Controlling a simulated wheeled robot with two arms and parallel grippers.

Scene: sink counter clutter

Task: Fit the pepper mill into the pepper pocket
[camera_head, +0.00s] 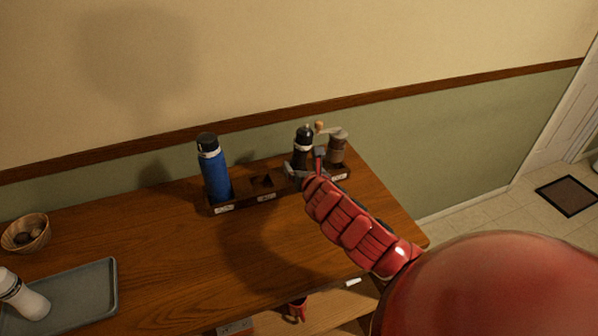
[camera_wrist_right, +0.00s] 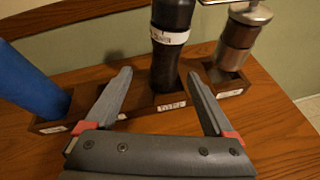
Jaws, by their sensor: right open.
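The dark pepper mill (camera_head: 303,146) stands upright at the wooden rack (camera_head: 243,202), between an empty pocket and a crank grinder. In the right wrist view the mill (camera_wrist_right: 173,45) has a white band, and its lower end appears to be in the labelled pocket (camera_wrist_right: 171,104). The label is too small to read for certain. My right gripper (camera_head: 305,172) is open, and in its wrist view the fingers (camera_wrist_right: 160,78) spread to either side of the mill's lower part, apart from it. My left gripper is not in view.
A blue bottle (camera_head: 215,172) stands in the rack's left pocket, and the crank grinder (camera_head: 337,148) stands in the right one. A grey tray (camera_head: 98,285) with a white bottle (camera_head: 24,297) and a bowl (camera_head: 25,233) are at left. The middle counter is clear.

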